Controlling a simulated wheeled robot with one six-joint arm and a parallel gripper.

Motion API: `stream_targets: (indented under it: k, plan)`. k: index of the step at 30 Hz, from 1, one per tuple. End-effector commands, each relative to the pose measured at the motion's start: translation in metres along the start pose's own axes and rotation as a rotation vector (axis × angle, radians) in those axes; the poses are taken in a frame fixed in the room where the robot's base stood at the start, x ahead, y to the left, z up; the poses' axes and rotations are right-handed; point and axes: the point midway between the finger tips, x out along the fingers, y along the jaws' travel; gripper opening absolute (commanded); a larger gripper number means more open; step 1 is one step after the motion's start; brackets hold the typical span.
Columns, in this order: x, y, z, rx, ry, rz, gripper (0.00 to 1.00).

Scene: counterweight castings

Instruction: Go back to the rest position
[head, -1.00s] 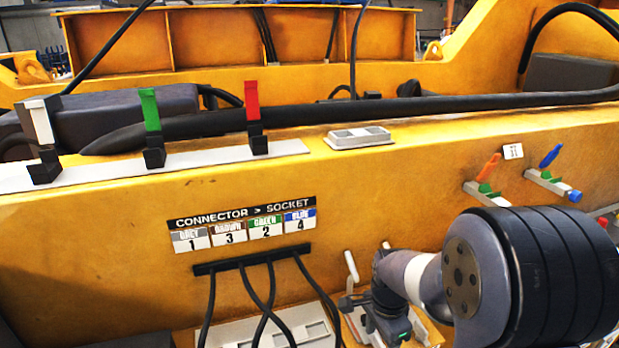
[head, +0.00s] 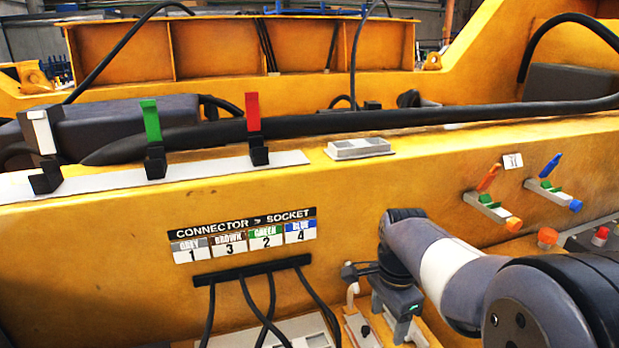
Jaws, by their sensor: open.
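My gripper (head: 398,318) is at the lower middle of the head view, pointing down in front of the yellow casting's wall. It is open. Its fingertips are small in the picture, and I see nothing held between them. It is to the right of the black cables and close to a small pale upright handle (head: 352,296); I cannot tell whether they touch. My arm comes in from the lower right corner and hides part of the area behind it.
The yellow casting (head: 120,255) carries white, green (head: 151,120) and red (head: 253,112) levers on its top ledge. A connector-to-socket label (head: 243,235) is above several cables (head: 268,300). Orange and blue levered clamps (head: 548,185) are at right. The wall between label and clamps is mostly clear.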

Motion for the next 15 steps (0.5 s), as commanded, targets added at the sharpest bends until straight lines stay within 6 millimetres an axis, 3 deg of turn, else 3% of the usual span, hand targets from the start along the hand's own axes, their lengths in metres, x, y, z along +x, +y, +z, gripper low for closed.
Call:
stream_targets:
  k: [15]
  plan:
    - [0.1, 0.001, 0.0, 0.0, -0.002, 0.006, 0.62]
